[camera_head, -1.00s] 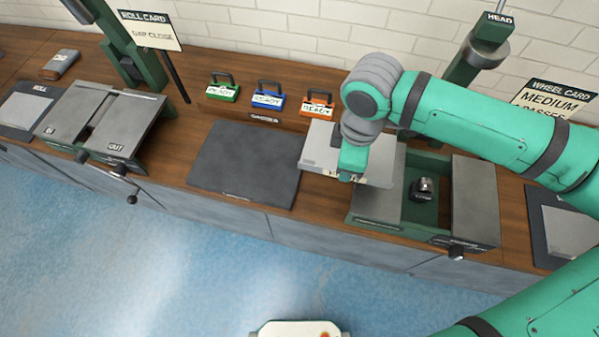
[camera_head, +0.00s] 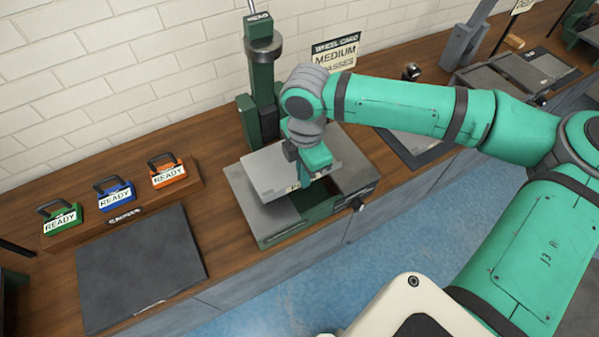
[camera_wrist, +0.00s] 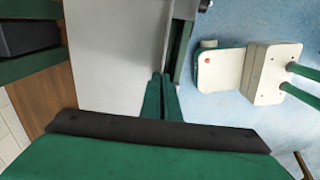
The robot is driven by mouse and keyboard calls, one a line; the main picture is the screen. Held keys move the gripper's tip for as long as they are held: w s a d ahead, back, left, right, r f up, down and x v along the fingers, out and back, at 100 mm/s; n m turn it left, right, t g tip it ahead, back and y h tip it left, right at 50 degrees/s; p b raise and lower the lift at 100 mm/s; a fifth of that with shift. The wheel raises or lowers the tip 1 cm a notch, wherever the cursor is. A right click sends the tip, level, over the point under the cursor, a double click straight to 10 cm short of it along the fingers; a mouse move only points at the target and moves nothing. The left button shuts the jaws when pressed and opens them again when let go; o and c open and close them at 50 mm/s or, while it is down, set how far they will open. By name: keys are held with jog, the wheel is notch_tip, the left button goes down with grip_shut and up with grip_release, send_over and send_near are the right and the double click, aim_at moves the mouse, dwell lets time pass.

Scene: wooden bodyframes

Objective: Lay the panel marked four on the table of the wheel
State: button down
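A light grey flat panel (camera_head: 268,168) is held by my gripper (camera_head: 304,178) over the wheel machine. My gripper is shut on the panel's edge; in the wrist view the green fingers (camera_wrist: 162,100) pinch it and the panel (camera_wrist: 115,50) spreads away from them. A small marking on its edge is too small to read. Below is the wheel's table (camera_head: 262,218), two grey plates on a green base with a well between them. The panel hides much of the well and the wheel in it. I cannot tell whether the panel touches the table.
The machine's green post (camera_head: 263,85) stands behind, with the wheel card (camera_head: 336,55) beside it. A dark mat (camera_head: 140,265) lies left, with green (camera_head: 60,217), blue (camera_head: 115,193) and orange (camera_head: 168,172) READY gauges behind it. Another mat (camera_head: 410,145) lies to the right.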

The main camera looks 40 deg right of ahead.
jog(key=shift+f, duration=2.5)
jog(key=shift+f, duration=0.2)
jog(key=c, duration=2.5)
grip_release()
jog(key=o, duration=1.1)
jog(key=shift+r, duration=3.5)
